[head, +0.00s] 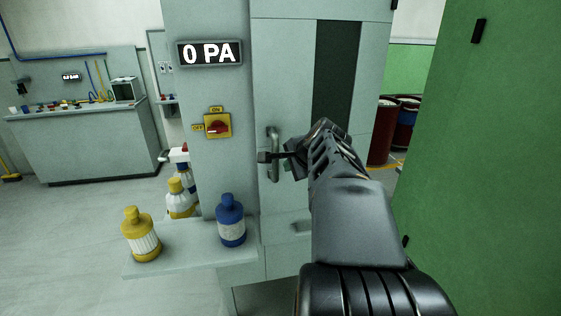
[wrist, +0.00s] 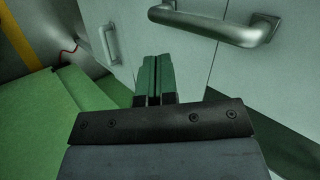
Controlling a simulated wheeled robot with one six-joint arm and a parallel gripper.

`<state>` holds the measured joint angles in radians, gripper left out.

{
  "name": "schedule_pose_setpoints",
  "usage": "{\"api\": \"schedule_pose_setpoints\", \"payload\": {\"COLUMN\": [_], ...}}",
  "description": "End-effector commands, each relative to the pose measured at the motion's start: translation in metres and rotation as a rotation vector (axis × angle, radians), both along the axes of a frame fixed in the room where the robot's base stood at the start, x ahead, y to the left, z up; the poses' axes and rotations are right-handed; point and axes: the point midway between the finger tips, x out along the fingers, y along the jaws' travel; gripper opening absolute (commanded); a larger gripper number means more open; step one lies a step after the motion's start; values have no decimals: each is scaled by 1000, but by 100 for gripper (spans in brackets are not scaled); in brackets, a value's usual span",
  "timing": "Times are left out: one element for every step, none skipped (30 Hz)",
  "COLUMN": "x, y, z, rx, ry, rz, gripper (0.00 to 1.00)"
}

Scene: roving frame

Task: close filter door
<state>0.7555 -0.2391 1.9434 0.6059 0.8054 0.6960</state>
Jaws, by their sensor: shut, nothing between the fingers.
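A pale grey cabinet door with a dark vertical window (head: 336,70) stands in the middle of the head view. I take it to be the filter door. Its metal bar handle (head: 273,140) is upright at the door's left side. My gripper (head: 268,157) is shut and empty, in front of the handle in the picture. I cannot tell whether it touches it. In the wrist view my gripper (wrist: 156,60) points at a pale panel, below a metal handle (wrist: 215,25). A second handle (wrist: 108,45) shows at left. Whether the door is ajar is unclear.
A large green panel (head: 490,160) fills the right side. A ledge (head: 185,262) at lower left holds a yellow bottle (head: 141,235) and a blue bottle (head: 231,222). A red switch (head: 217,127) is on the column.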

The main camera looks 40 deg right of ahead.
Motion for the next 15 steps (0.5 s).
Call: {"api": "schedule_pose_setpoints", "payload": {"x": [8, 12, 16, 20, 23, 30, 34, 37, 42, 45, 47, 51, 52, 54, 56], "y": [0, -1, -2, -3, -3, -4, -5, -5, -6, -6, -7, -8, -8, -8, -9], "z": [-7, -11, -15, -19, -22, -18, -18, -18, -18, -18, -18, -19, -19, -18, -18], "rx": [3, 2, 2, 1, 1, -1, 0, -1, -1, -1, -1, -1, -1, -2, -2], "ry": [4, 3, 3, 3, 4, 2, 2, 2, 2, 1, 1, 2, 2, 1, 1], "rz": [4, 4, 3, 4, 4, 4, 4, 4, 4, 4, 4, 4, 3, 3, 3], "gripper": [0, 0, 0, 0, 0, 0, 0, 0, 0, 0, 0, 0, 0, 0, 0]}}
